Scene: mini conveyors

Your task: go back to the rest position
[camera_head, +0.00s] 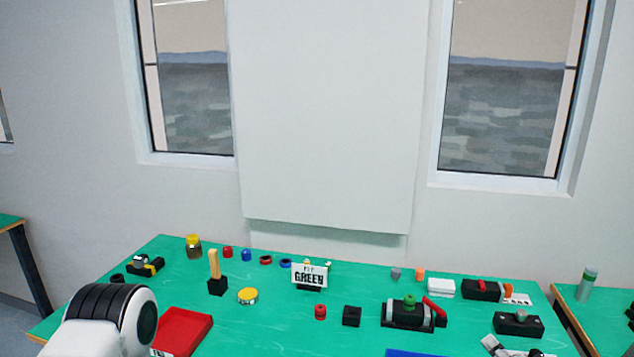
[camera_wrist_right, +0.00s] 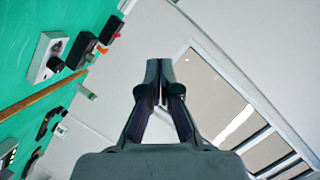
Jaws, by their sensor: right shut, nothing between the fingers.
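My right gripper (camera_wrist_right: 160,72) shows in the right wrist view. Its two dark fingers meet at the tips, with nothing between them. It is in the air, with the pale wall and a window behind it and the green table off to the left. In the head view I cannot clearly make out the right gripper. A white and black link of my left arm shows at the lower left of the head view, in front of the table. The left gripper itself is out of the frame.
The green table (camera_head: 280,329) bears a red tray (camera_head: 183,328), a "GREEN" sign (camera_head: 309,276), a black device with a green knob and red lever (camera_head: 408,314), a yellow-topped round piece (camera_head: 248,296) and several small parts. Another table (camera_head: 573,300) stands at right.

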